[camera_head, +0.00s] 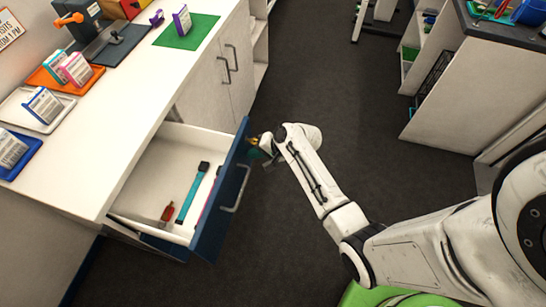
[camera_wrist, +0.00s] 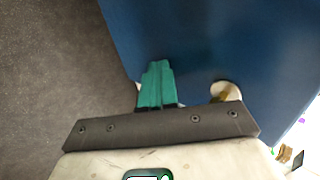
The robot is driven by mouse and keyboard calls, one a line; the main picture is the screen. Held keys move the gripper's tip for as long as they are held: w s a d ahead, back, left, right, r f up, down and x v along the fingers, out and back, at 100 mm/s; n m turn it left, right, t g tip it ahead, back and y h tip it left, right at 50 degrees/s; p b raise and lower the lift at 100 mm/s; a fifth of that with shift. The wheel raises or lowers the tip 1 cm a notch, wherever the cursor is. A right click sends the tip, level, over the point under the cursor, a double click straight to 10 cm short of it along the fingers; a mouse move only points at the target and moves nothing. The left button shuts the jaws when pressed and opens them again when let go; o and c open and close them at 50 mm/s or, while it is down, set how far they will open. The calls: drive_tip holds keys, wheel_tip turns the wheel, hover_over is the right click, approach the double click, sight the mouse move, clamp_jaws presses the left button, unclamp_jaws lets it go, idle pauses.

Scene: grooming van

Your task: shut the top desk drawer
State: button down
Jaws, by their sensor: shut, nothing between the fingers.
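The top desk drawer (camera_head: 238,196) is pulled out from the white desk. It has a dark blue front and a grey bar handle (camera_head: 237,190). Inside it lie a teal strap-like item (camera_head: 192,193) and a small red-brown item (camera_head: 167,212). My gripper (camera_head: 256,146) is at the outer face of the drawer front, near its far end. In the wrist view my gripper (camera_wrist: 158,84) shows its teal fingers together, with nothing between them, against or very close to the blue front (camera_wrist: 215,45). Whether they touch it I cannot tell.
The desk top (camera_head: 108,140) holds trays with upright cards, a green mat (camera_head: 187,32) and a dark stand. A cabinet with two handles (camera_head: 222,75) adjoins the drawer. A shelf unit (camera_head: 445,95) stands on the right. The dark floor (camera_head: 345,110) between is clear.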

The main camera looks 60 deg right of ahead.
drive_tip(key=w+a+b, duration=0.4)
drive_tip(key=w+b, duration=0.1)
drive_tip(key=w, duration=0.7)
drive_tip(key=w+a+b, duration=0.4)
drive_tip(key=w+b, duration=0.2)
drive_tip(key=w, duration=0.7)
drive_tip(key=shift+w+a+r, duration=0.15)
drive_tip(key=shift+w+a, duration=0.05)
drive_tip(key=shift+w, duration=0.1)
drive_tip(key=shift+w+a+r, duration=0.1)
drive_tip(key=shift+w+r, duration=0.05)
